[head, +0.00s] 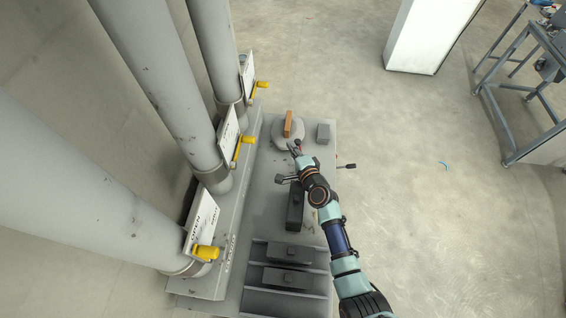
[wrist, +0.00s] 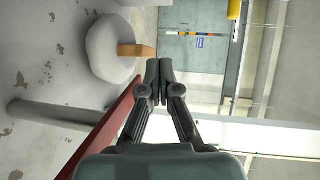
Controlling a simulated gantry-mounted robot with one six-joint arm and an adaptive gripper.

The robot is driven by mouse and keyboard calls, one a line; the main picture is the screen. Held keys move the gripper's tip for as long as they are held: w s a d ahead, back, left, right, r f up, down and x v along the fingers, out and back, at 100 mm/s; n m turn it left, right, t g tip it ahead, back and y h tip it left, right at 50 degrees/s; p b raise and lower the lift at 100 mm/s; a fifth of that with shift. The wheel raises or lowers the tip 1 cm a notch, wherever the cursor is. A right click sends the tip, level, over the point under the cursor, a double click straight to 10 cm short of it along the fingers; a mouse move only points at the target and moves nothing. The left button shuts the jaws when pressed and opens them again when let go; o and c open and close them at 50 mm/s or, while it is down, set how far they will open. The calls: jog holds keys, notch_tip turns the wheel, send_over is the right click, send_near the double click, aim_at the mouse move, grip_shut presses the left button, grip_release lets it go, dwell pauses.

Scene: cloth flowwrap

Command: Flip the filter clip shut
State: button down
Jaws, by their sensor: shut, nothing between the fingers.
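An upright orange-brown piece (head: 288,122) stands on a round pale-grey housing (head: 277,137) at the far end of the bench. It may be the filter clip, but I cannot tell for certain. In the wrist view the orange-brown piece (wrist: 135,50) sticks out from the round housing (wrist: 103,38), left of and above the fingertips. My gripper (head: 294,147) is at the near edge of the housing. In the wrist view its fingers (wrist: 159,72) are together with nothing between them. A dark red bar (wrist: 108,130) runs left of the fingers; I cannot tell whether they touch.
Grey pipes with white signs and yellow handles (head: 246,139) line the left. A small grey block (head: 323,132) sits right of the housing. A lever with a dark end (head: 347,166) juts from the bench's right side. Dark blocks (head: 288,276) lie in near slots.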

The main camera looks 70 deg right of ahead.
jog(key=w+a+r+p, duration=0.1)
jog(key=w+a+p, duration=0.1)
jog(key=a+p, duration=0.2)
jog(key=w+a+r+p, duration=0.1)
jog(key=a+p, duration=0.3)
jog(key=a, duration=0.4)
jog(key=shift+w+a+r, duration=0.2)
jog(key=shift+w+a, duration=0.15)
jog(key=shift+w, duration=0.4)
